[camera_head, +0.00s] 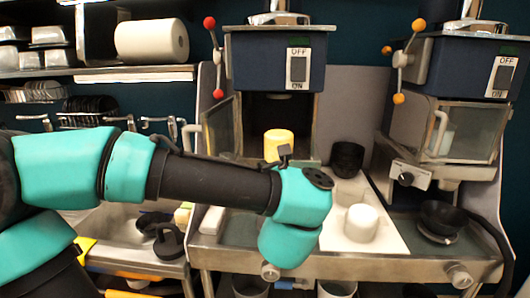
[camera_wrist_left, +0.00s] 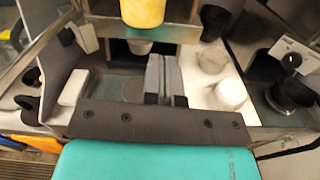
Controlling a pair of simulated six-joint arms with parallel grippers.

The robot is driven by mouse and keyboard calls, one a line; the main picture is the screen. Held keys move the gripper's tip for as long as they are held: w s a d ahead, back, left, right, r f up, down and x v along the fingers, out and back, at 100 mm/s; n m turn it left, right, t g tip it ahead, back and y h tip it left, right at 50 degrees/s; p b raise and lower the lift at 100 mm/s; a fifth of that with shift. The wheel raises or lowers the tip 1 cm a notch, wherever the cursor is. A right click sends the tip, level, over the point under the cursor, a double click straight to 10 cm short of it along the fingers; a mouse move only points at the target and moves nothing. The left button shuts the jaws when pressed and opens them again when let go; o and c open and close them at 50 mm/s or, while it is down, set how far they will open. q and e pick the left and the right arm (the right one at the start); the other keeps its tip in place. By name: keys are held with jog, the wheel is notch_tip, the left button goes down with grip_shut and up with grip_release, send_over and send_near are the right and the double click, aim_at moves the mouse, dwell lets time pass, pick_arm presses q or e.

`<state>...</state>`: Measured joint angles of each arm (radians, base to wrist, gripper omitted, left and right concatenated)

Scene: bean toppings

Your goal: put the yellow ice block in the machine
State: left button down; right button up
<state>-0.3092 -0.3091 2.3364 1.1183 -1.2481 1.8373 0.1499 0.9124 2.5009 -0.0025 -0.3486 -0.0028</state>
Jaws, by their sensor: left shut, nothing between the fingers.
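The yellow ice block (camera_head: 278,146) stands upright in the open front chamber of the left blue machine (camera_head: 268,62). It also shows at the top of the left wrist view (camera_wrist_left: 143,10), on the machine's metal ledge. The machine's glass door (camera_head: 220,128) stands open to the left. My left gripper (camera_wrist_left: 166,75) is shut and empty, with its fingers below and in front of the block, apart from it in the picture. In the head view my wrist hides most of this gripper. My right gripper is in neither view.
A white block (camera_head: 361,223) and a stack of black bowls (camera_head: 347,158) stand on a white board (camera_head: 384,238) to the right. A second machine (camera_head: 465,70), its glass door closed, is farther right. A black bowl (camera_head: 442,216) sits below it.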

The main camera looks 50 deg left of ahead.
aim_at(273, 138)
pick_arm(q)
jog(key=shift+s+a+r+n+g+y, duration=0.2)
jog(key=shift+s+a+r+n+y, duration=0.1)
jog(key=shift+s+n, duration=0.15)
jog(key=shift+s+a+r+n+g+y, duration=0.25)
jog(key=shift+s+r+n, duration=0.1)
jog(key=shift+s, duration=0.2)
jog(key=shift+w+a, duration=0.1)
jog(key=x, duration=1.3)
jog(key=shift+w+a, duration=0.2)
jog(key=shift+w, duration=0.2)
jog(key=x, duration=1.2)
jog(key=shift+w, duration=0.15)
jog(key=v, duration=1.4)
